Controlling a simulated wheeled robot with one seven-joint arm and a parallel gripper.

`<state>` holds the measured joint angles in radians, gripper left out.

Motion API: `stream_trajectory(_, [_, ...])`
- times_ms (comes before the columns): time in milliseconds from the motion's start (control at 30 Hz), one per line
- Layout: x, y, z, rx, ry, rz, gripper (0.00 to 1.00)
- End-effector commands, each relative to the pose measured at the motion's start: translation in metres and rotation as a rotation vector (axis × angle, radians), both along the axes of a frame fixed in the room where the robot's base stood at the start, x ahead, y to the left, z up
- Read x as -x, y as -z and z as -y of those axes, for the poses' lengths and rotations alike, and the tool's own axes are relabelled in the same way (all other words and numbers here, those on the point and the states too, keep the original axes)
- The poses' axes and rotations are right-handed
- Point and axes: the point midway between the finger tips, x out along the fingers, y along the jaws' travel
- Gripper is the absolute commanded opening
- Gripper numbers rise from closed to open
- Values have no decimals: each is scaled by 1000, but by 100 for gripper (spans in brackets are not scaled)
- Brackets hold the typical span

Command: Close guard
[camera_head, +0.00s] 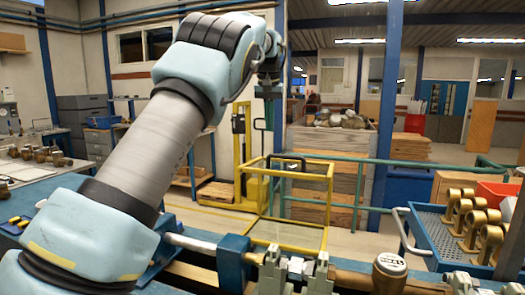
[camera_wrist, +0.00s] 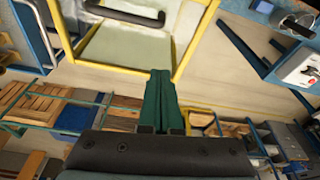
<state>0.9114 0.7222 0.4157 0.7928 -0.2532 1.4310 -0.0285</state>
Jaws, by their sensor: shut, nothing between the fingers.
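The guard is a yellow frame (camera_head: 329,205) with clear panels, standing raised behind the bench fixtures in the head view. Its black handle (camera_head: 286,160) is at the top. In the wrist view the guard's yellow frame (camera_wrist: 196,42) fills the upper middle, with the black handle (camera_wrist: 125,14) at the top edge. My gripper (camera_head: 268,92) is above the guard in the head view, pointing down and apart from the handle. In the wrist view its green fingers (camera_wrist: 160,75) are together and empty, overlapping the frame's lower right corner in the picture; contact cannot be told.
A blue clamp (camera_head: 235,262) and grey fixtures (camera_head: 300,275) line the bench front. A round brass meter (camera_head: 390,268) stands right of them. A blue tray (camera_head: 425,236) with several brass parts is at the right. Green rails (camera_head: 350,158) run behind the guard.

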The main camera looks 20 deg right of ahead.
Motion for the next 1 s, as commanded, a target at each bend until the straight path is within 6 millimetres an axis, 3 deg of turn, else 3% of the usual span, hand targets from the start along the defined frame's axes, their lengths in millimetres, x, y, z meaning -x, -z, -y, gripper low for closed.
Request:
stream_trajectory(133, [3, 3, 8, -3, 11, 3, 0])
stream_trajectory(267, [-1, 19, 9, -4, 9, 1, 0])
stream_trajectory(667, [-16, 95, 18, -4, 9, 1, 0])
stream_trajectory(1000, [11, 89, -1, -1, 10, 4, 0])
